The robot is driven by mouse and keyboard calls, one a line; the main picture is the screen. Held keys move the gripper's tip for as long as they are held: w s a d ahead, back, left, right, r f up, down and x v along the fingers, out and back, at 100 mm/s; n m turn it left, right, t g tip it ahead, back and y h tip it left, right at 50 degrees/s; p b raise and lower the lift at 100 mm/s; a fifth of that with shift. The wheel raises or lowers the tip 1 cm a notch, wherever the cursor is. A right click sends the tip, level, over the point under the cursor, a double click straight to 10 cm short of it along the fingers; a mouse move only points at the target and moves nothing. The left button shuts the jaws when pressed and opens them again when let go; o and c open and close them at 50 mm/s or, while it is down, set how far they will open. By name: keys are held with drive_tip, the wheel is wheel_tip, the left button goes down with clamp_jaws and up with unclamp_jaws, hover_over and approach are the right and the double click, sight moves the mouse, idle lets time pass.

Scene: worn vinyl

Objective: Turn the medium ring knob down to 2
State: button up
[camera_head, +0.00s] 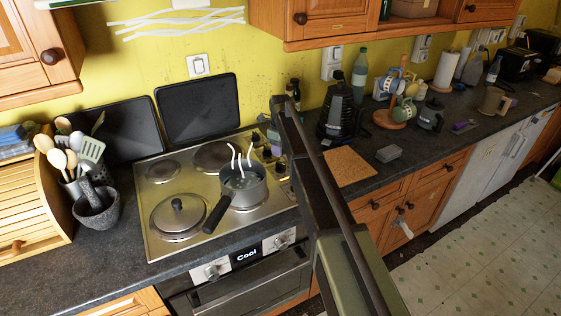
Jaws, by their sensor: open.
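A steel hob (152,215) has several rings and a column of dark ring knobs (256,141) along its right side. The knobs are small here and partly covered by my arm; I cannot read their settings or tell which is the medium ring's. A steel pot (243,190) with a black handle stands on the front right ring, with white wisps above it. My gripper (270,134) is open over the right side of the hob, close to the knobs. I cannot tell whether its fingers touch a knob.
The oven front has a "Cool" display (246,254) and two knobs. Dark trays (198,105) lean on the wall behind.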

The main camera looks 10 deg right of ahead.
sight(280, 163)
drive_tip(key=shift+f+b, duration=2.9)
drive_tip(key=shift+f, duration=0.3)
drive_tip(key=c, duration=0.8)
drive_tip(key=n, duration=0.5)
drive_tip(key=shift+n, duration=0.4)
drive_tip(key=n, duration=0.6)
drive_tip(key=o, duration=0.7)
drive_tip(key=shift+c, duration=0.2)
